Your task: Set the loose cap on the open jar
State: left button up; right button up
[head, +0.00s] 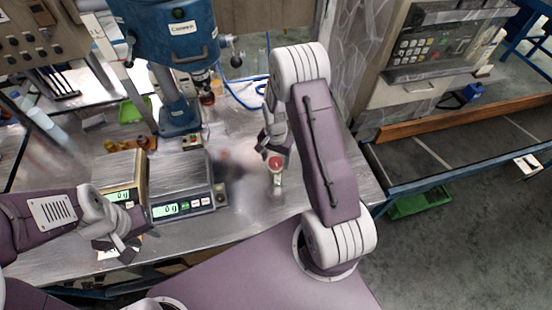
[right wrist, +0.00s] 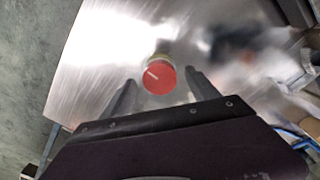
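A small jar (head: 277,179) stands upright on the metal table below my right gripper. A red cap (head: 276,162) appears to sit on top of it. In the right wrist view the red cap (right wrist: 158,78) is a round disc with a white stripe, with a bit of tan jar (right wrist: 159,58) behind it. My right gripper (head: 273,150) is open above the cap. Its two fingers stand on either side with gaps, not touching it. My left gripper (head: 119,248) is at the table's front left, apparently open and empty, well away from the jar.
Two scales (head: 181,207) reading 0 g stand left of the jar. A blue drill press (head: 178,112) stands behind them. Small brownish items (head: 138,143) and a dark red bottle (head: 207,98) are further back. The table's right edge is close to the jar.

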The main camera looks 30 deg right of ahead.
jog(key=shift+r, duration=0.1)
notch_tip(320, 180, up, 9)
jog(key=b, duration=0.1)
dwell(0.3)
